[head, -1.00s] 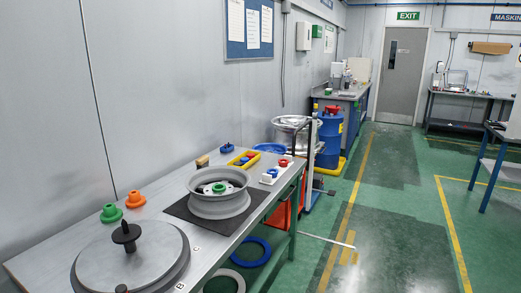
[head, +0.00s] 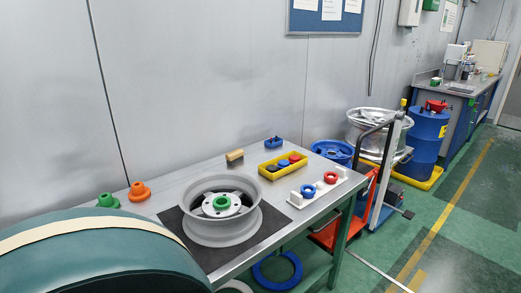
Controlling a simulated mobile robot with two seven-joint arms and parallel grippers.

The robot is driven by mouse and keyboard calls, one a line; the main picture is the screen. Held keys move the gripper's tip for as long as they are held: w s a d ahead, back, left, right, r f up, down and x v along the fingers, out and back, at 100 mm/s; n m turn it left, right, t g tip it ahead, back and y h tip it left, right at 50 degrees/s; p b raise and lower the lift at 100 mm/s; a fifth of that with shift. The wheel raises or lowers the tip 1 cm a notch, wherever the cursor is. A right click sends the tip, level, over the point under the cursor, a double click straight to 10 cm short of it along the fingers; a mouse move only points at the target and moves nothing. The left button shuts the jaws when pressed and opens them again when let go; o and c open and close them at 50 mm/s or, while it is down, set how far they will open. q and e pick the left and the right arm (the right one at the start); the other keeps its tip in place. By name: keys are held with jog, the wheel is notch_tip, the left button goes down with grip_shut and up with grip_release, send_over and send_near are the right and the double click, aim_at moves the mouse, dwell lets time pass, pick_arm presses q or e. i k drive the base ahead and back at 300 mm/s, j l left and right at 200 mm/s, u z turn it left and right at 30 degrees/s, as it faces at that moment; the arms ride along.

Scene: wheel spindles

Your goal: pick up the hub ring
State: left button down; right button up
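Several ring-like parts are in the head view, and I cannot tell for sure which one the task means. A green ring (head: 222,203) sits at the centre of the grey wheel rim (head: 222,240), on a pale hub disc with holes. A blue ring (head: 307,190) and a red ring (head: 331,177) sit in a white holder (head: 302,200) at the table's right side. Neither of my grippers is in view.
The rim stands on a dark mat (head: 267,228) on the grey table. A yellow tray (head: 283,164) of small parts, a brown block (head: 235,157), orange (head: 139,192) and green (head: 107,201) flanged pieces stand behind. A trolley (head: 378,185) is right of the table.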

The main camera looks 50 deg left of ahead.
aim_at(221, 203)
jog(key=i+u, duration=0.25)
jog(key=i, duration=0.2)
jog(key=i+l+u, duration=0.25)
jog(key=i, duration=0.2)
jog(key=i+l+u, duration=0.25)
jog(key=i, duration=0.2)
jog(key=i+l+u, duration=0.1)
jog(key=u, duration=0.35)
jog(key=i+l+u, duration=0.25)
jog(key=u, duration=0.2)
jog(key=i+l+u, duration=0.2)
jog(key=u, duration=0.2)
jog(key=i+l+u, duration=0.1)
jog(key=u, duration=0.4)
jog(key=l+u, duration=0.3)
jog(key=u, duration=0.2)
jog(key=l+u, duration=0.25)
jog(key=u, duration=0.2)
jog(key=l+u, duration=0.2)
jog(key=u, duration=0.3)
jog(key=i+l+u, duration=0.1)
jog(key=u, duration=0.4)
jog(key=l+u, duration=0.3)
jog(key=u, duration=0.2)
